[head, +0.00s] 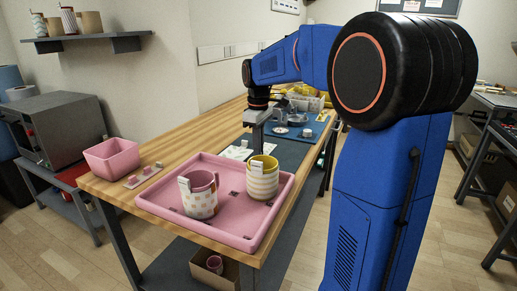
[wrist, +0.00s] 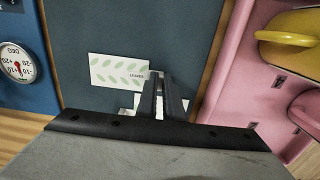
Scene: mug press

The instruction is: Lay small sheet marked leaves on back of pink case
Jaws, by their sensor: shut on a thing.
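A small white sheet with pale green leaves and the label LEAVES (wrist: 117,72) shows in the wrist view, with its right edge at my fingers. My gripper (wrist: 165,80) is shut on that edge; the fingers hide part of it. In the head view my gripper (head: 257,140) points down just behind the yellow-striped mug, over the dark mat. A large shallow pink tray (head: 150,203) stands in front and also shows at right in the wrist view (wrist: 240,90). A smaller pink box (head: 112,157) stands at the left. I cannot tell which of these is the pink case.
Pale sheets (head: 234,153) lie on the mat. A round dial (wrist: 14,62) is at left in the wrist view.

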